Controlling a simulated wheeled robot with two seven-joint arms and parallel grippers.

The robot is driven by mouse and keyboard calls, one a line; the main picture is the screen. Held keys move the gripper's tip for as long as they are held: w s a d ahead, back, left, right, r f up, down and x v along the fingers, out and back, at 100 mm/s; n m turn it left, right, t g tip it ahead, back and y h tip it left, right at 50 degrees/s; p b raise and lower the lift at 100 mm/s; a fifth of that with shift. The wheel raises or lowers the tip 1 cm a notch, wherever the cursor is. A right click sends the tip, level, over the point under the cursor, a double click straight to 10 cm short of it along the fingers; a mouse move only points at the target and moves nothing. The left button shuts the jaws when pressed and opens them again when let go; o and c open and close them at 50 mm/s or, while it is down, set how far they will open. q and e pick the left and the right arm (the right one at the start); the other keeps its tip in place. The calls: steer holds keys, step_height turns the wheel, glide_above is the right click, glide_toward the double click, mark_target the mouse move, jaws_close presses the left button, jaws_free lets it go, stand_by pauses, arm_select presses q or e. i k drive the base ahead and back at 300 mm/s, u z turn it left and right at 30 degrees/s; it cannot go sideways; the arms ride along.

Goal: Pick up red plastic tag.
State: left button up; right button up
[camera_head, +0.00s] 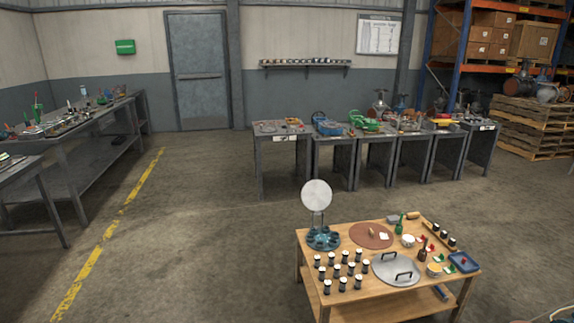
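I cannot single out a red plastic tag with certainty at this size. Small red spots show on the wooden table (345,295) at the lower right: one in the blue tray (464,262) at its right end, and others among small green and white pieces (436,257) beside it. More small reddish items lie on the grey workbenches at the left and back, too small to name. Neither of my grippers is in view.
The wooden table also holds rows of dark jars with white lids (337,270), a round grey lid (396,269), bottles and a round white disc (316,194) on a stand. Grey workbenches (75,170) stand left, more at the back (275,129). Open floor (200,230) lies between.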

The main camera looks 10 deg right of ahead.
mark_target(429, 249)
steer(key=i, duration=6.7)
steer(key=z, duration=2.75)
steer(key=i, duration=4.05)
steer(key=z, duration=0.05)
